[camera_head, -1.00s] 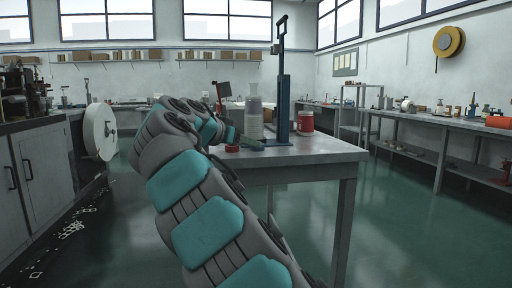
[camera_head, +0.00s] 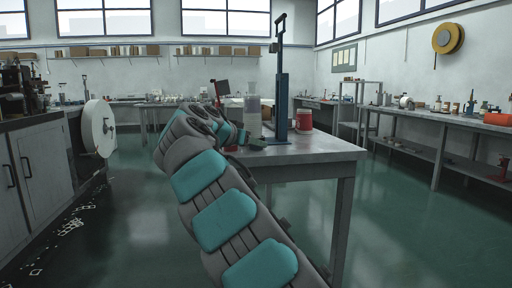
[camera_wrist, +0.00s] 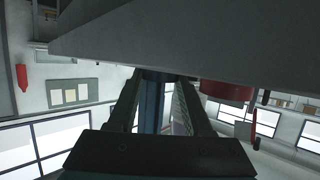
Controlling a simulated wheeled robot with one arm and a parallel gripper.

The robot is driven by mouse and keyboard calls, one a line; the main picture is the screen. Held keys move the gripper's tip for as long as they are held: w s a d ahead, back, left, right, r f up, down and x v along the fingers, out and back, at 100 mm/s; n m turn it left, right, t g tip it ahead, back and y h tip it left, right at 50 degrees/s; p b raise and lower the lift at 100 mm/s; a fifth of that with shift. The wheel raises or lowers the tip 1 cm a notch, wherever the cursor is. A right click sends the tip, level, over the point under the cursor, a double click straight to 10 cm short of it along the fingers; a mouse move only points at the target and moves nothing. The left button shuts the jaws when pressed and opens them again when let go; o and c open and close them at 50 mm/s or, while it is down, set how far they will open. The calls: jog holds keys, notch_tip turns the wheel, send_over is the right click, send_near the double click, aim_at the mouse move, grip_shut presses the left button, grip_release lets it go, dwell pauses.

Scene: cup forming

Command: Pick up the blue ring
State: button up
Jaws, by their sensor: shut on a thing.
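My gripper (camera_wrist: 163,82) is low at the edge of the steel table, its fingertips against the tabletop in the upside-down wrist view. The fingers are shut on a small dark thing between their tips, which I take to be the blue ring; its shape and colour barely show. In the head view my arm hides most of the gripper and the ring. A red ring (camera_wrist: 228,90) lies on the table beside the fingers, apart from them.
The steel table (camera_head: 320,152) carries a tall blue press (camera_head: 282,105), a stack of clear cups (camera_head: 253,118) and a red tub (camera_head: 303,121). The press column (camera_wrist: 151,105) stands behind the fingers. Open green floor (camera_head: 410,235) lies right of the table.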

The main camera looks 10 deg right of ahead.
grip_shut()
jog(key=shift+r, duration=0.1)
